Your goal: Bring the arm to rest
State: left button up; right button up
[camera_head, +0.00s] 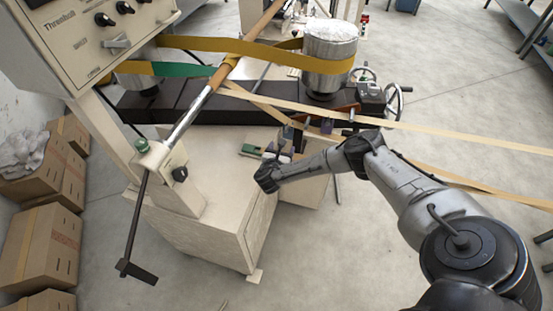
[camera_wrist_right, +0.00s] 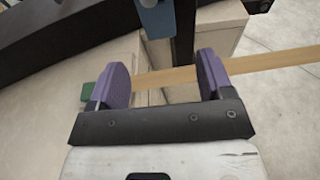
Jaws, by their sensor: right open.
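My right arm comes in from the right in the head view, its wrist bent beside the winder. My right gripper (camera_head: 287,143) is small there, close to the machine's front below the dark beam (camera_head: 200,115). In the right wrist view my right gripper (camera_wrist_right: 165,76) shows two purple finger pads spread wide apart, with nothing held. A tan strip (camera_wrist_right: 270,61) runs behind the pads; I cannot tell how far off it is. A dark upright bar (camera_wrist_right: 185,35) and a blue-grey block (camera_wrist_right: 155,18) stand just past the fingers. My left gripper is not in view.
Tan bands (camera_head: 450,137) stretch right from the winder across my arm's surroundings. A crank handle (camera_head: 140,215) sticks out at left. A silver drum (camera_head: 330,45) and handwheel (camera_head: 393,100) stand behind. Cardboard boxes (camera_head: 45,250) line the left. The floor (camera_head: 340,260) in front is clear.

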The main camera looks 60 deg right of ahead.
jog(key=v, duration=0.7)
jog(key=shift+a+p, duration=0.25)
jog(key=shift+p, duration=0.1)
jog(key=shift+s+r, duration=0.1)
